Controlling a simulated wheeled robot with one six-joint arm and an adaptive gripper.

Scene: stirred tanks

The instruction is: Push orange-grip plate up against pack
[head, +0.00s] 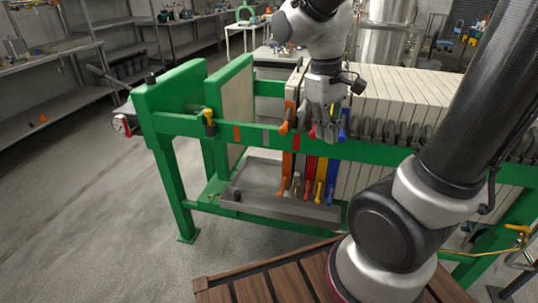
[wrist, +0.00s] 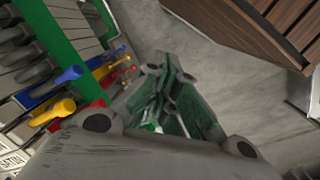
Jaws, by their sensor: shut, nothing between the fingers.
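The orange-grip plate (head: 287,166) stands upright in the green press frame, leftmost of a group of coloured-edge plates. Its orange handle (head: 284,128) sticks out over the side rail. Plates with red (head: 310,172), yellow (head: 321,175) and blue (head: 333,178) edges stand close to its right, beside the pack (head: 425,90) of pale plates. My gripper (head: 322,137) is shut and empty, in front of the rail by the red and blue handles, right of the orange handle. The wrist view shows my closed fingers (wrist: 172,112), with blue (wrist: 62,77) and yellow (wrist: 52,110) handles to their left.
A green end plate with a pale face (head: 236,105) stands left, with an open gap before the orange-grip plate. The green rail (head: 250,136) carries orange, grey and red marks. A grey tray (head: 270,206) lies below. My wooden-slatted deck is at the front.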

